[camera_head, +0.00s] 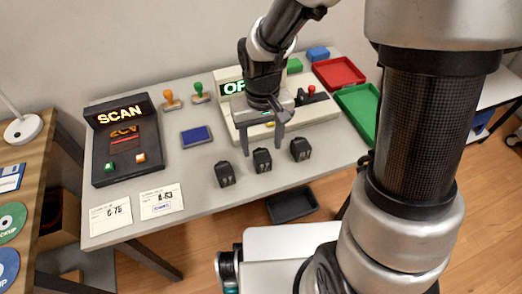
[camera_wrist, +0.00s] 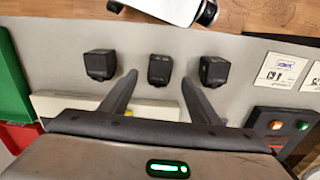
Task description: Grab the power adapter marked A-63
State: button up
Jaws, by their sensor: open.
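Three black power adapters stand in a row near the table's front edge: a left one (camera_head: 225,174), a middle one (camera_head: 262,160) and a right one (camera_head: 300,149). No marking on them is legible. A white card (camera_head: 162,202) at the table's front left appears to read A-63. My gripper (camera_head: 262,146) is open and empty, above the table just behind the middle adapter. In the wrist view, the middle adapter (camera_wrist: 160,69) shows between the open fingertips (camera_wrist: 159,78). The left adapter (camera_wrist: 214,70) and right adapter (camera_wrist: 100,64) lie outside the fingers.
Another card (camera_head: 110,215) appears to read C-76. A scan station (camera_head: 125,150) stands at left, with a blue pad (camera_head: 196,136) and two stamps behind. A lit light-coloured console (camera_head: 318,113) is under my arm. Red (camera_head: 339,72) and green (camera_head: 350,110) trays are at right.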

aim_at(262, 155)
notch_tip(262, 155, down, 6)
jog(key=shift+r+b, duration=0.1)
jog(key=shift+b, duration=0.75)
jog(key=c, duration=1.2)
